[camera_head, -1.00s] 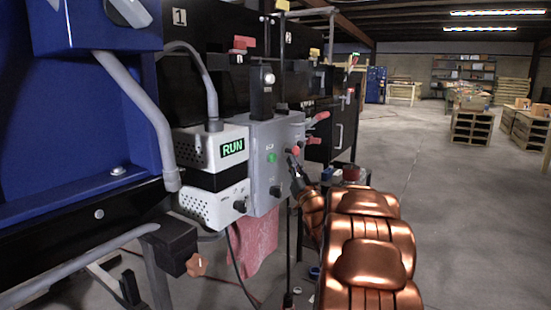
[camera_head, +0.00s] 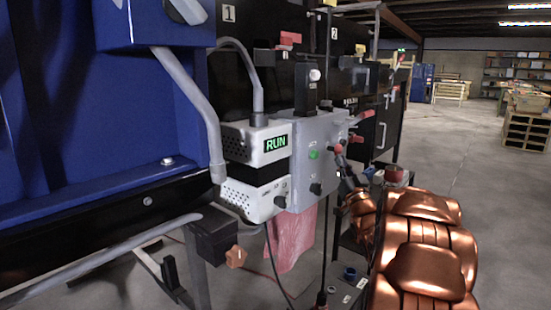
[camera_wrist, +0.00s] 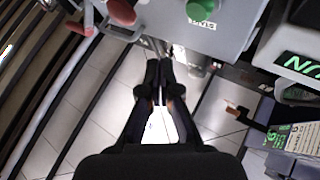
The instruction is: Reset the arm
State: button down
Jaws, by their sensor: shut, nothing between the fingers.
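My copper-coloured arm reaches in from the lower right in the head view. My dark gripper (camera_head: 343,172) is at its far end, just right of the grey control box (camera_head: 309,163) and partly hidden by the arm. In the wrist view my gripper (camera_wrist: 159,68) has its two black fingers together at the tips, with nothing between them. The fingertips lie over the tiled floor, just below the edge of the control box (camera_wrist: 178,25). A red button (camera_wrist: 121,12) and a green button (camera_wrist: 201,11) show on the box above them. I cannot tell whether the fingers touch anything.
A white unit with a green RUN display (camera_head: 276,143) adjoins the control box. A blue machine housing (camera_head: 140,110) fills the left. A pink cloth (camera_head: 290,240) hangs below, near a dark cable. Open concrete floor (camera_head: 465,160) lies to the right, with wooden pallets (camera_head: 526,131) farther back.

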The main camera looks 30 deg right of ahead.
jog(key=w+a+r+g+p, duration=0.1)
jog(key=a+g+p, duration=0.1)
jog(key=a+p, duration=0.1)
jog(key=w+a+r+g+y+p, duration=0.1)
jog(key=a+g+p, duration=0.1)
jog(key=a+p, duration=0.1)
jog(key=w+a+r+g+p, duration=0.1)
jog(key=w+a+p, duration=0.1)
jog(key=a+p, duration=0.1)
jog(key=shift+r+g+y+p, duration=0.1)
jog(key=shift+g+y+p, duration=0.25)
jog(key=shift+p, duration=0.3)
jog(key=s+a+r+n+g+y+p, duration=0.2)
jog(key=s+a+g+p, duration=0.4)
jog(key=s+a+p, duration=0.55)
jog(key=s+a+r+n+g+y+p, duration=0.25)
jog(key=s+a+g+p, duration=0.55)
jog(key=a, duration=0.6)
jog(key=s+a+r+g+p, duration=0.1)
jog(key=s+a+r+p, duration=0.1)
jog(key=s, duration=0.5)
jog(key=s+a+r+n+g+y+p, duration=0.1)
jog(key=s+a+p, duration=0.1)
jog(key=s+a, duration=0.2)
jog(key=s+a+r+n+g+y+p, duration=0.1)
jog(key=s+a+r+g+p, duration=0.1)
jog(key=s, duration=0.8)
jog(key=shift+a+r+p, duration=0.35)
jog(key=shift+a+p, duration=0.1)
jog(key=shift+a, duration=0.15)
